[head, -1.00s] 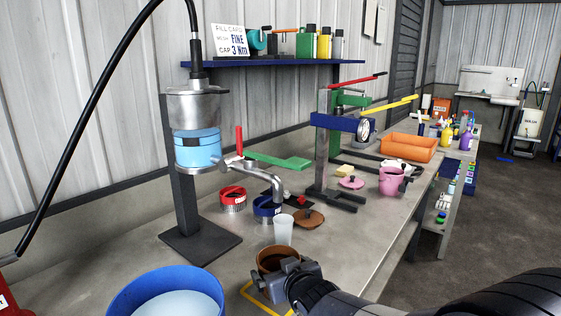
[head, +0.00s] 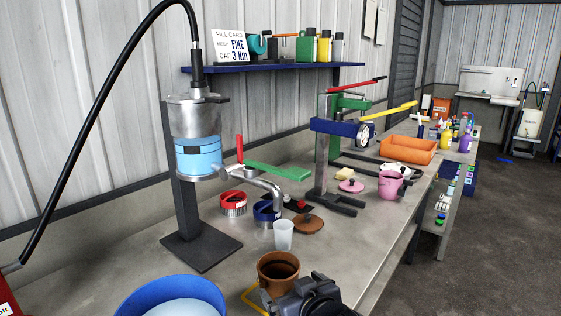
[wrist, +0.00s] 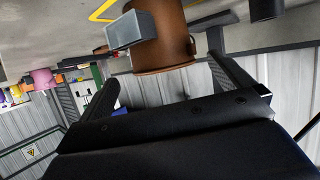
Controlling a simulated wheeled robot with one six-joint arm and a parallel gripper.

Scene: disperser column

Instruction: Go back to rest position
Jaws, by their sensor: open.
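My gripper (head: 308,296) is at the bottom of the head view, just right of and nearer than a brown pot (head: 278,270). Only its dark end shows there; the fingertips are unclear. In the wrist view, the two dark fingers of my gripper (wrist: 163,70) stand wide apart with nothing held between them. The brown pot (wrist: 172,35) appears beyond the fingers, apart from them, with a grey block (wrist: 130,30) at its side. In the head view the pot stands upright on the bench with its dark inside showing.
A blue tub (head: 178,290) stands at the front left. The disperser column (head: 195,150) rises behind it, with a hose. A clear cup (head: 283,236), a brown lid (head: 308,224) and a pink pot (head: 390,185) are on the bench (head: 345,245). Open floor lies right.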

